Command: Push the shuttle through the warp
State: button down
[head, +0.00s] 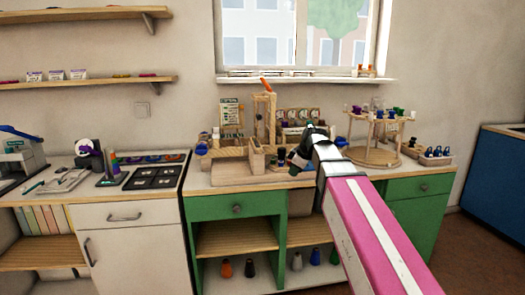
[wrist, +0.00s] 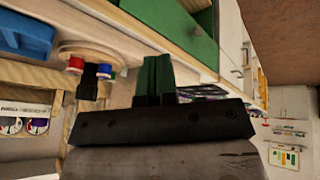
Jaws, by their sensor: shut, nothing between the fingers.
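A small wooden loom-like frame (head: 228,153) stands on a wooden board (head: 232,173) on the middle counter in the head view. I cannot make out the shuttle or the warp threads at this size. My gripper (head: 293,165) is at the right of the frame, above the counter's front part, and apart from it as far as I can see. In the wrist view its green-tipped fingers (wrist: 158,75) are together with nothing between them.
A round wooden spool stand (head: 373,155) is right of my gripper. A tall wooden post frame (head: 264,118) with an orange top stands behind. A tray of bottles (head: 430,158) is far right. A black compartment tray (head: 155,178) is at left. Green cabinets (head: 235,205) are below.

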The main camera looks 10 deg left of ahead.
jog(key=a+r+n+y, duration=0.2)
jog(key=a+r+n, duration=0.45)
jog(key=r, duration=0.75)
jog(key=w+a+f, duration=0.6)
jog(key=a+f, duration=0.1)
jog(key=f, duration=0.1)
jog(key=shift+m+t, duration=0.3)
jog(key=shift+m, duration=0.15)
